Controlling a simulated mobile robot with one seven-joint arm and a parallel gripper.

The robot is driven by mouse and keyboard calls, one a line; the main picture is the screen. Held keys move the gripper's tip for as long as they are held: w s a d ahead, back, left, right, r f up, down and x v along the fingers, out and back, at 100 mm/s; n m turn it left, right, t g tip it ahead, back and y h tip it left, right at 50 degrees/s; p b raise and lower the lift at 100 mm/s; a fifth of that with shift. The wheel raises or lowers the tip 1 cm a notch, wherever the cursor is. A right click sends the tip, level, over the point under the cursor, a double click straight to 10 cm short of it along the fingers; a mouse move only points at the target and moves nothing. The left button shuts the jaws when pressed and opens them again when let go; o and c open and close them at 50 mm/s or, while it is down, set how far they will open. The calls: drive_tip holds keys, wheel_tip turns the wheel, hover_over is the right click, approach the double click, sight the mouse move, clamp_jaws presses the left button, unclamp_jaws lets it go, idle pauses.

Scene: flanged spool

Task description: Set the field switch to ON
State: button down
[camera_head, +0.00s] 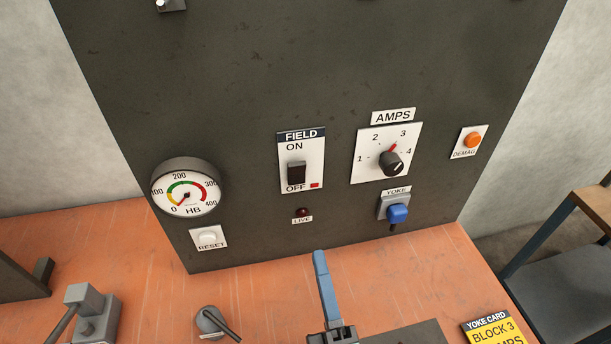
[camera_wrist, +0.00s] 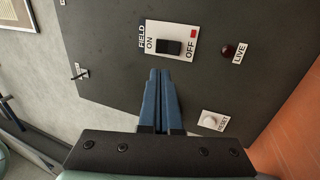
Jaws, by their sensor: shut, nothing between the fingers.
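The field switch (camera_head: 297,172) is a dark rocker on a white plate marked FIELD on the black panel. In the head view it sits low on the plate, near OFF, with a red mark beside OFF. In the wrist view the switch (camera_wrist: 169,47) appears sideways, ON to its left and OFF to its right. My gripper (camera_head: 319,254) has blue fingers, shut and empty, below and slightly right of the switch in the head view. In the wrist view the closed fingertips (camera_wrist: 160,72) lie just below the plate in the picture, not visibly on the rocker.
The LIVE lamp (camera_head: 303,211) below the plate looks dark red. The gauge (camera_head: 186,188) and RESET button (camera_head: 208,238) are at left. The AMPS knob (camera_head: 391,163), blue YOKE plug (camera_head: 397,213) and orange DEMAG button (camera_head: 473,139) are at right. An orange bench (camera_head: 260,290) lies below.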

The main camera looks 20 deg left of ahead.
sight(298, 169)
drive_tip(key=p+x, duration=0.2)
drive_tip(key=x, duration=1.2)
drive_tip(key=shift+p, duration=0.3)
drive_tip(key=p, duration=0.1)
drive_tip(key=r+p, duration=0.1)
drive_tip(key=p, duration=0.1)
drive_tip(key=shift+w+a+r+g, duration=0.1)
drive_tip(key=shift+w+a+g, duration=0.1)
drive_tip(key=shift+g, duration=0.1)
drive_tip(key=shift+f, duration=0.45)
drive_tip(key=shift+d, duration=0.1)
